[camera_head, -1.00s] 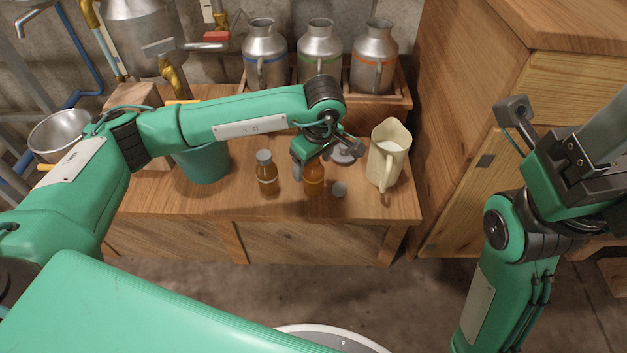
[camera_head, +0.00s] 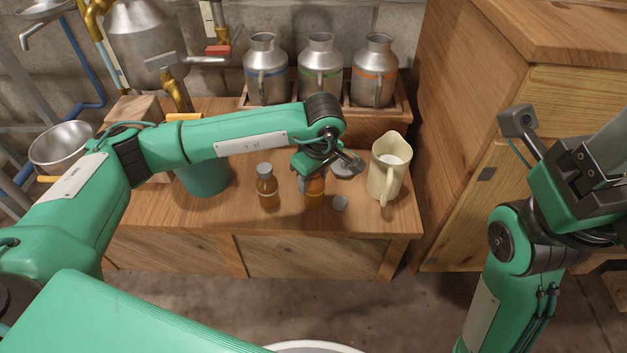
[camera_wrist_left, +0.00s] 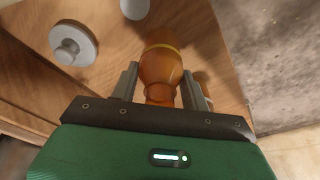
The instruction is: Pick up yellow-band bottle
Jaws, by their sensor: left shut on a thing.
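An amber bottle with a yellow band (camera_wrist_left: 163,46) is between the fingers of my left gripper (camera_wrist_left: 160,76) in the left wrist view. My left gripper is shut on it. In the head view this bottle (camera_head: 315,193) stands on the wooden bench, its upper part hidden by my left gripper (camera_head: 315,176). I cannot tell whether it touches the bench. A second amber bottle (camera_head: 267,190) with a grey cap stands to its left. My right gripper (camera_head: 598,180) is at the right edge, far from the bottles, its fingertips not clearly shown.
A small pale round cap (camera_head: 339,203) lies just right of the held bottle. A cream jug (camera_head: 386,172) stands further right. A green pot (camera_head: 203,177) is to the left. Several metal cans (camera_head: 320,70) stand in a wooden tray behind. The bench front (camera_head: 300,225) is clear.

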